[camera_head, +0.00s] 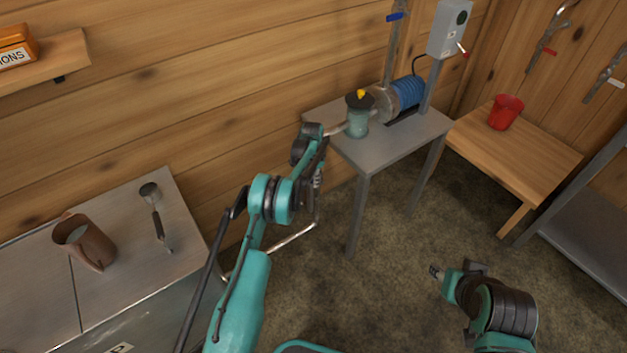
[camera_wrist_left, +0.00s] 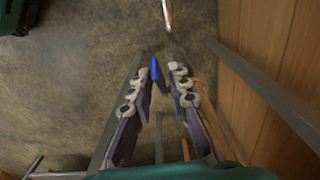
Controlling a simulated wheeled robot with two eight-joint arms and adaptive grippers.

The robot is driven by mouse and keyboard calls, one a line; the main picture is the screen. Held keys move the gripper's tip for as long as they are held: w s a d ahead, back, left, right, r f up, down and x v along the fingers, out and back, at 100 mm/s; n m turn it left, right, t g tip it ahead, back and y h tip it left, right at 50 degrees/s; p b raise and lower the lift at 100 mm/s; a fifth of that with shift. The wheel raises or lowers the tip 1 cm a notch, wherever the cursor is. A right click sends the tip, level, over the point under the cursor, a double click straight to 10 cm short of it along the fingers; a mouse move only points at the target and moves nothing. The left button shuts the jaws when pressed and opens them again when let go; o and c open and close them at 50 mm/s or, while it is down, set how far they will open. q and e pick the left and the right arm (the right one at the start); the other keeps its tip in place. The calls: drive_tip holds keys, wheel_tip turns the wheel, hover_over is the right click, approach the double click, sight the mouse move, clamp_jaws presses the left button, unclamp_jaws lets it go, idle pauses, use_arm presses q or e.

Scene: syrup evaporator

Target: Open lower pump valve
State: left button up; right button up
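A small blue handle (camera_wrist_left: 155,70), apparently the lower pump valve's, shows between the fingertips in the left wrist view. A metal pipe end (camera_wrist_left: 167,14) shows beyond it. My left gripper (camera_wrist_left: 158,78) has its fingers apart on either side of the handle; I cannot tell if either touches it. In the head view my left gripper (camera_head: 316,180) points down beside the pump table, and the handle is hidden there.
The pump table (camera_head: 395,143) stands against the plank wall. A bent pipe (camera_head: 290,240) runs low behind my left arm. A red cup (camera_head: 505,112) is on a wooden bench (camera_head: 530,160).

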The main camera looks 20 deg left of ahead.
use_arm(q)
drive_tip(key=shift+r, duration=0.1)
wheel_tip(320, 180, up, 12)
idle(0.6)
drive_tip(key=shift+s, duration=0.1)
